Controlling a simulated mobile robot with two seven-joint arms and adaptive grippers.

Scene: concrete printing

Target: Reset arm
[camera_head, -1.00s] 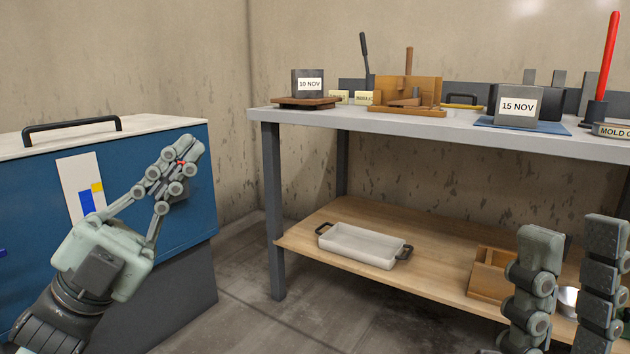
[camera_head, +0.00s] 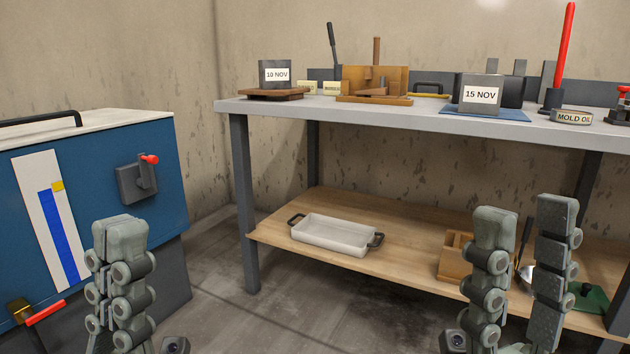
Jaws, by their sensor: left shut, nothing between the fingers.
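My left gripper (camera_head: 120,285) stands upright at the lower left, in front of the blue cabinet. Its fingers are shut together with nothing seen between them. My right gripper (camera_head: 523,270) is upright at the lower right, its two fingers apart with an empty gap. It overlaps the table's lower shelf in the picture.
The blue cabinet (camera_head: 90,180) has a red-tipped latch (camera_head: 148,160) and a red lever (camera_head: 45,312). The grey table (camera_head: 350,115) holds blocks labelled 10 NOV (camera_head: 275,80) and 15 NOV (camera_head: 480,94). A white tray (camera_head: 332,232) lies on its shelf. Floor between is clear.

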